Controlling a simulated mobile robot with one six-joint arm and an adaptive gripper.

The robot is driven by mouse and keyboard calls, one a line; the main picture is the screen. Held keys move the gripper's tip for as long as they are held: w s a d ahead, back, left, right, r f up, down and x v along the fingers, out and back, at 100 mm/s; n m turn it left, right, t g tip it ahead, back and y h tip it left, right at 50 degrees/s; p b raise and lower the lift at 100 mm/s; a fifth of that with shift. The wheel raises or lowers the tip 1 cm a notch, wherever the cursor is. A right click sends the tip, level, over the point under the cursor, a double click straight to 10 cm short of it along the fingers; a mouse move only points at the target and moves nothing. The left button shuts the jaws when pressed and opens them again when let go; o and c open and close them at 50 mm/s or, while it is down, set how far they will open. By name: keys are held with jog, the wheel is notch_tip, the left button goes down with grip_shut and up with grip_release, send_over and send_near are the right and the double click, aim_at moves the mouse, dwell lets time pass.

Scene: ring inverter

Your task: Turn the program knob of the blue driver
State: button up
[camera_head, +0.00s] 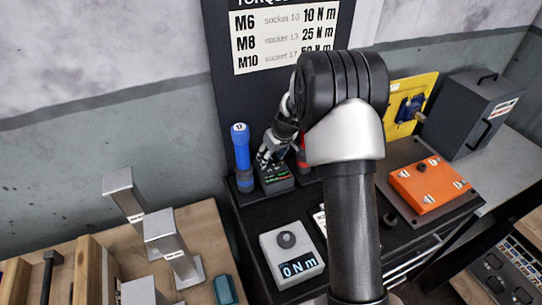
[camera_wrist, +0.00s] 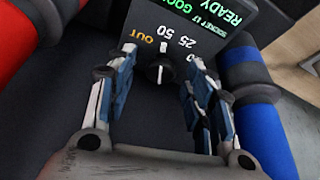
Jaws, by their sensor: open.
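The blue driver (camera_head: 241,150), marked 17 on its cap, stands upright in the rack; it shows at the right of the wrist view (camera_wrist: 262,128). Beside it sits a dark control box (camera_head: 277,180) with a lit display. In the wrist view the box face (camera_wrist: 150,105) bears the small dark program knob (camera_wrist: 160,74), with labels OUT, 50 and 25 around it. The knob's white mark points near 50. My gripper (camera_wrist: 162,66) is open, its fingers on either side of the knob with gaps. In the head view my gripper (camera_head: 268,157) is over the box.
A red driver (camera_head: 302,152) stands close on the box's other side. A grey tester reading 0 Nm (camera_head: 292,256) sits in front. An orange box (camera_head: 430,185) is at right, metal posts (camera_head: 170,245) at left. A torque chart (camera_head: 285,38) hangs behind.

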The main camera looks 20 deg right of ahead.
jog(key=shift+c, duration=0.5)
jog(key=c, duration=1)
